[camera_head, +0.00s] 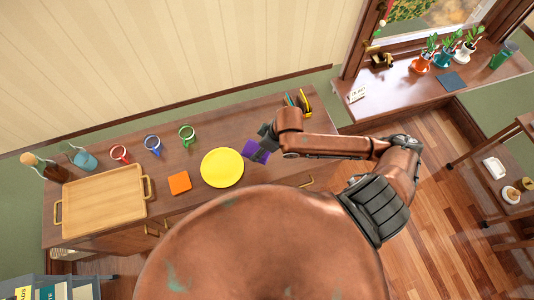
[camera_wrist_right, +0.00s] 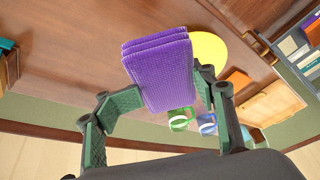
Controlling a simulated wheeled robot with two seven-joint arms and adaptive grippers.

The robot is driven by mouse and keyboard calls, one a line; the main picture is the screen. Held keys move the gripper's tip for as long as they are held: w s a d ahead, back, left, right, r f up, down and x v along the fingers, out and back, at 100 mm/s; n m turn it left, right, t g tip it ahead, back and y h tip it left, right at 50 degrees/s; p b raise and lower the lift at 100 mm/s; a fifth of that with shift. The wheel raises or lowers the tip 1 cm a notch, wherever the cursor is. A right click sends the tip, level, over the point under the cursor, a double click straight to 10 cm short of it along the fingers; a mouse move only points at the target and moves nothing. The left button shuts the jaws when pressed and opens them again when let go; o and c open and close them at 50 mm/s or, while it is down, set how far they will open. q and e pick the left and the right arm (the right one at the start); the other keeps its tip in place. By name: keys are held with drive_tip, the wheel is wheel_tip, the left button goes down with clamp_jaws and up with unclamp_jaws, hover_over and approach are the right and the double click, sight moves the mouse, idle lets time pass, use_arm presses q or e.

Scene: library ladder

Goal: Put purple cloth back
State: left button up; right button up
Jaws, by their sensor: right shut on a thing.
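The folded purple cloth (camera_head: 251,147) shows at the right of the yellow plate (camera_head: 222,167) in the head view. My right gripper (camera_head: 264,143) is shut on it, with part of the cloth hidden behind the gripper. In the right wrist view, the purple cloth (camera_wrist_right: 160,72) stands in layers between the two green-grey fingers of my right gripper (camera_wrist_right: 166,92). I cannot tell whether the cloth touches the cabinet top. My left gripper is not in view.
The wooden cabinet top (camera_head: 215,118) also carries a tray (camera_head: 105,203), an orange square (camera_head: 180,182), a red mug (camera_head: 119,153), a blue mug (camera_head: 152,144), a green mug (camera_head: 187,135) and bottles at the left. A pencil holder (camera_head: 303,104) stands close behind my right gripper.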

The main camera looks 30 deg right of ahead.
drive_tip(key=s+f+n+g+y+p, duration=0.1)
drive_tip(key=s+f+n+g+p, duration=0.2)
drive_tip(key=s, duration=0.6)
drive_tip(key=shift+n+t, duration=0.6)
drive_tip(key=shift+t, duration=0.1)
drive_tip(key=w+d+f, duration=0.1)
drive_tip(key=w+f, duration=0.1)
drive_tip(key=w, duration=0.2)
drive_tip(key=w+d+f+p, duration=0.1)
drive_tip(key=w+d+f, duration=0.1)
drive_tip(key=w+f, duration=0.1)
drive_tip(key=w+d+f, duration=0.2)
drive_tip(key=w+f, duration=0.1)
drive_tip(key=w, duration=0.1)
drive_tip(key=shift+w, duration=0.4)
drive_tip(key=shift+w+d+f, duration=0.2)
drive_tip(key=shift+w+f, duration=0.15)
drive_tip(key=shift+f, duration=0.1)
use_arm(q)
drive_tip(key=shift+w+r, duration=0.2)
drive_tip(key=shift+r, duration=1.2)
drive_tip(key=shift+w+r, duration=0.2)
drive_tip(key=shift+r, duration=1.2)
use_arm(e)
drive_tip(key=shift+w+f, duration=0.1)
drive_tip(key=shift+f, duration=1.55)
drive_tip(key=o, duration=1.5)
